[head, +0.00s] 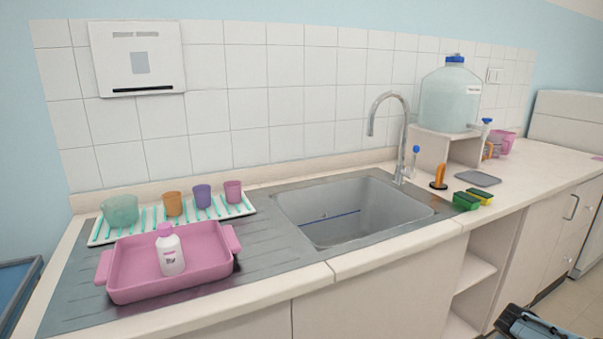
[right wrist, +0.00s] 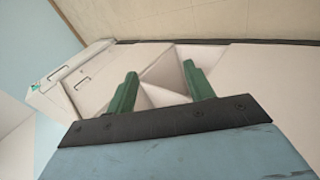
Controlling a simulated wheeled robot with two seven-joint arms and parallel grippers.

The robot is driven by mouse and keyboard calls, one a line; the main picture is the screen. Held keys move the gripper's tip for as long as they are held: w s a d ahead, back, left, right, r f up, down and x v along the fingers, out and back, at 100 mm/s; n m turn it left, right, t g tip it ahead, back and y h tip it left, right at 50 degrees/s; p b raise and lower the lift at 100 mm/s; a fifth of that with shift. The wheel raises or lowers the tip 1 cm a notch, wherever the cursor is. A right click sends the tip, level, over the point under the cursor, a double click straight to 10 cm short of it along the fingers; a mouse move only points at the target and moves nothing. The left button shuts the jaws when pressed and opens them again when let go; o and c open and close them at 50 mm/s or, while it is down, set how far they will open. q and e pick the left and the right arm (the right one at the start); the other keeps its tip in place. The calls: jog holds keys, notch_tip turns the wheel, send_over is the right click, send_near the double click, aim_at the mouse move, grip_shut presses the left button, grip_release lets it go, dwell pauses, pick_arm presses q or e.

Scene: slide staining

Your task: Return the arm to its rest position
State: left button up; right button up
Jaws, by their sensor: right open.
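My right gripper shows in the right wrist view (right wrist: 158,88). Its two green fingers are spread apart with nothing between them. Beyond them are the pale cabinet fronts and the floor. In the head view, a blue and black part of my right arm (head: 530,323) shows low at the right edge, in front of the cabinets and below the counter top. My left gripper is not in either view.
A pink tray (head: 190,290) with a white bottle (head: 169,250) stands on the drainer, left of the sink (head: 350,212). Several cups stand on a rack behind it. A water container (head: 450,98) stands on a shelf at right. Cabinets (head: 385,285) front the counter.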

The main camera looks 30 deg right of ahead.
jog(key=s+d+f+n+t, duration=0.15)
jog(key=s+n, duration=0.25)
jog(key=s, duration=0.5)
jog(key=s+d+f+n, duration=0.2)
jog(key=s+f+n, duration=0.1)
jog(key=s, duration=0.5)
jog(key=s+a+f+m+y, duration=0.1)
jog(key=s+a+f+y, duration=0.15)
jog(key=a+f, duration=0.8)
jog(key=s+a+f+m+y, duration=0.1)
jog(key=s+a+f, duration=0.2)
jog(key=a+f, duration=0.8)
jog(key=s+a+f+y, duration=0.1)
jog(key=a+f+y, duration=0.1)
jog(key=a, duration=1.2)
jog(key=s+a+f+m+g+y, duration=0.1)
jog(key=a+f+y, duration=0.1)
jog(key=a, duration=1.2)
jog(key=shift+s+a, duration=0.25)
jog(key=shift+a, duration=0.15)
